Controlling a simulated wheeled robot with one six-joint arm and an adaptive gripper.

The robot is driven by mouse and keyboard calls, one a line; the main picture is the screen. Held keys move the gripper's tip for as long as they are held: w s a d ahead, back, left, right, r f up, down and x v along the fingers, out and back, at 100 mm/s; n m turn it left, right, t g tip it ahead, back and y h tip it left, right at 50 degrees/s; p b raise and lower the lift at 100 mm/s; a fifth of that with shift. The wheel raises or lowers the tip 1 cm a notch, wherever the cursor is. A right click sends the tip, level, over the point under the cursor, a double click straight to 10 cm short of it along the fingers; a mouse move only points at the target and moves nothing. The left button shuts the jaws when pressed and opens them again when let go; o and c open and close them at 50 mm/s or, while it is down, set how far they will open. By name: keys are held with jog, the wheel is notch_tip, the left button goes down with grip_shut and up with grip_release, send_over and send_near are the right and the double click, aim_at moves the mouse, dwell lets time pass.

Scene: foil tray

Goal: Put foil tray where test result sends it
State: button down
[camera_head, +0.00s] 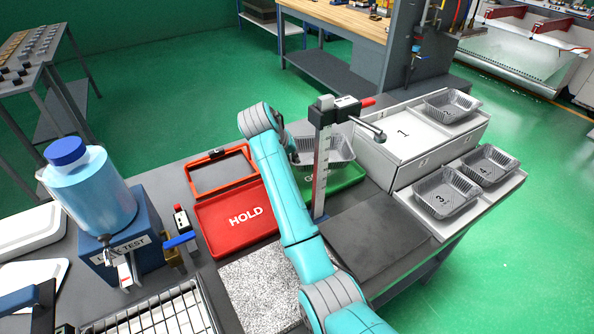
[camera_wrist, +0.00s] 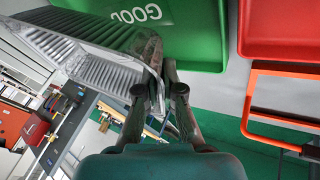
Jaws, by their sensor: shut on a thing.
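My gripper (camera_wrist: 160,85) is shut on the rim of a foil tray (camera_wrist: 95,42), a ribbed silver pan. In the head view this foil tray (camera_head: 338,147) is at the far part of the green tray (camera_head: 352,180), partly behind the upright post. I cannot tell whether it touches the green tray. The green tray reads GOOD in the wrist view (camera_wrist: 200,45). The red HOLD tray (camera_head: 210,244) lies left of it, with a red-framed lid or stand behind. My arm hides part of the gripper in the head view.
A post with a side lever (camera_head: 325,150) stands beside my arm. Other foil trays (camera_head: 446,192) sit on numbered places at the right. A blue water-jug leak-test stand (camera_head: 112,262) is at the left. A speckled pad (camera_head: 248,290) and a dark mat (camera_head: 375,245) are empty.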

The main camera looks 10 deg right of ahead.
jog(key=shift+f, duration=2.8)
jog(key=shift+f, duration=0.1)
jog(key=c, duration=1.3)
grip_release()
jog(key=v, duration=1.2)
jog(key=shift+w, duration=0.1)
jog(key=shift+a, duration=0.1)
